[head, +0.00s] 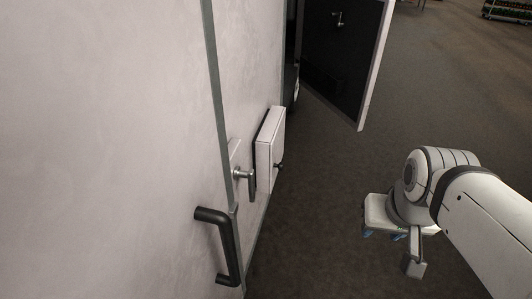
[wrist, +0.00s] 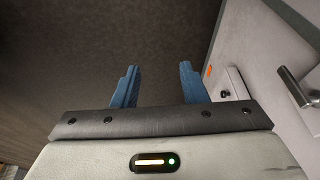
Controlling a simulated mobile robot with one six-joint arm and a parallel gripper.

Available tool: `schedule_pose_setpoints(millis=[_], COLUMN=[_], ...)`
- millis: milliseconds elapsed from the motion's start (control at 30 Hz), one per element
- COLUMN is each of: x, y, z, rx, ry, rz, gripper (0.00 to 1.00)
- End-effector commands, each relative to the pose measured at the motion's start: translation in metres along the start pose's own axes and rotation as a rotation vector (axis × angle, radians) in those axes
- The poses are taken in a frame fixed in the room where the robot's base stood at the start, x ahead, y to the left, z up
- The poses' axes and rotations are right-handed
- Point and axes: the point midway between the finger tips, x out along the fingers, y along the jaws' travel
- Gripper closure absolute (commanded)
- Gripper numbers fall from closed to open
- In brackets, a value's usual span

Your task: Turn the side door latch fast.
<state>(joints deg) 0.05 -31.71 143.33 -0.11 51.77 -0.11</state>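The side door latch (head: 251,184) is a grey metal lever on a short spindle and pale plate, at the seam in the white wall in the head view. Its lever hangs roughly straight down. A metal lever (wrist: 297,88), apparently this latch, shows at the right edge of the wrist view, partly cut off. My gripper (head: 383,235) is to the right of the wall, well apart from the latch, over open floor. In the wrist view its two blue fingers (wrist: 158,84) stand apart with nothing between them.
A black bar handle (head: 231,248) sticks out below the latch. A pale box (head: 271,140) with a dark knob (head: 279,166) juts out beyond it. An open dark door panel (head: 340,62) stands farther back. The brown floor (head: 325,190) between wall and arm is clear.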

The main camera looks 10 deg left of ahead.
Motion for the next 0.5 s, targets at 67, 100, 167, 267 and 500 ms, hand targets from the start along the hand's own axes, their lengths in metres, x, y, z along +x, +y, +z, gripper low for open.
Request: schedule_pose_setpoints(millis=[67, 100, 167, 267, 500], x=[0.004, 0.008, 0.017, 0.038, 0.074], y=[-0.003, -0.006, -0.019, -0.046, -0.137], z=[0.001, 0.003, 0.007, 0.015, 0.012], rx=[0.016, 0.036, 0.079, 0.222, 0.728], ry=[-0.017, -0.039, -0.09, -0.234, -0.73], rz=[-0.014, -0.031, -0.076, -0.189, -0.551], gripper=[0.58, 0.58, 0.58, 0.58, 0.58])
